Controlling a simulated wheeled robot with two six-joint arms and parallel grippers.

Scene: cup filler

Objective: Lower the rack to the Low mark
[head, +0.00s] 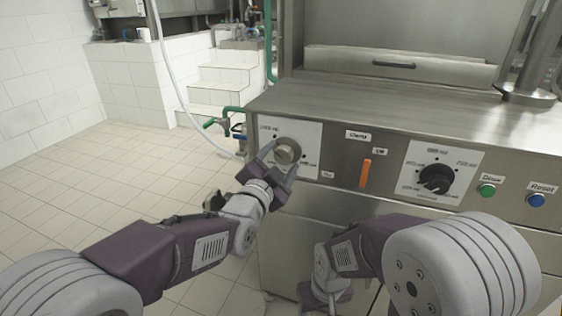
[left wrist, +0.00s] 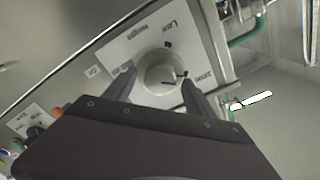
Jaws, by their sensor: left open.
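A round grey knob (head: 287,151) sits on a white label plate (head: 309,135) at the left end of the machine's front panel. In the left wrist view the knob (left wrist: 163,73) shows between my fingers, and the plate (left wrist: 128,48) carries the words "Low" and "Height" and marks around the knob. The knob's pointer is hard to read. My left gripper (head: 280,160) is open, with one finger on each side of the knob; I cannot tell whether they touch it. My right arm hangs low in front of the panel, its gripper (head: 325,294) partly cut off and unclear.
To the right on the panel are an orange lever (head: 366,173) by a "Clamp" label, a black dial (head: 436,180), a green button (head: 487,191) and a blue button (head: 536,200). Green-handled pipes (head: 222,122) stand left of the machine. The tiled floor at left is open.

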